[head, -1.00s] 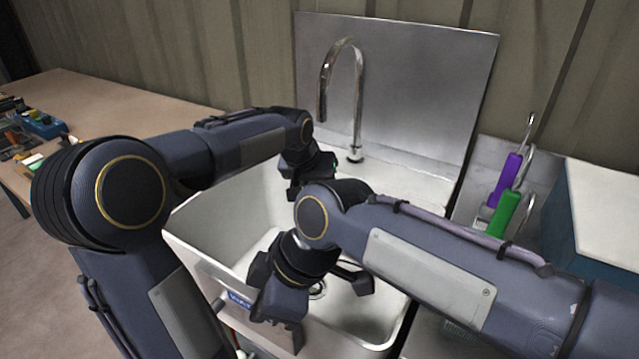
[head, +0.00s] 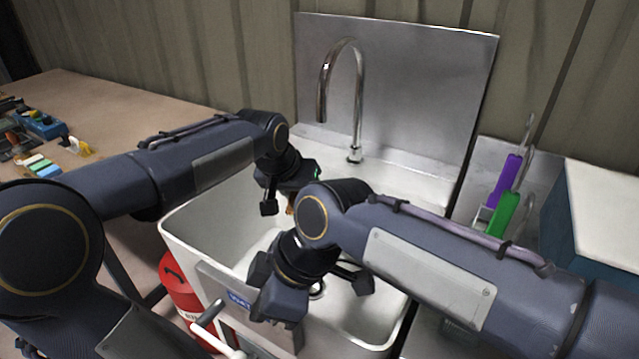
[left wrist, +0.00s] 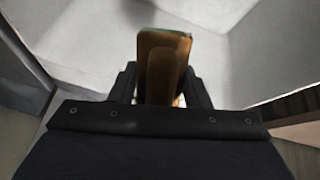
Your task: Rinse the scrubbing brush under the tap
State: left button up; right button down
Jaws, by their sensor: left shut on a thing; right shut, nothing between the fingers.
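The tall chrome tap (head: 358,105) rises behind the white sink (head: 185,225), its spout arching to the left. My left gripper (head: 282,203) is over the left part of the basin, left of and lower than the spout. It is shut on the scrubbing brush (head: 291,206), of which only a small orange-brown bit shows in the head view. In the left wrist view the brush (left wrist: 163,65) is a brown block with a green far edge, between the fingers; its bristles cannot be made out. My right gripper (head: 315,288) is shut and empty over the basin's front.
Purple (head: 505,180) and green (head: 503,211) handled tools stand right of the sink, near a white-topped blue box (head: 600,215). A red canister (head: 180,290) stands left below the sink. A workbench (head: 80,100) with small items is at the left. My right forearm crosses the basin's right side.

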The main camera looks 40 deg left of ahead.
aim_at(287, 203)
pick_arm(q)
jog(key=shift+s+d+r+p, duration=0.1)
jog(key=shift+s+r, duration=0.2)
jog(key=shift+s, duration=0.55)
jog(key=shift+s+d+r+p, duration=0.1)
jog(key=shift+s+r, duration=0.15)
jog(key=shift+s, duration=0.6)
jog(key=shift+s+d+r+p, duration=0.1)
jog(key=shift+s+r, duration=0.2)
jog(key=shift+s, duration=0.55)
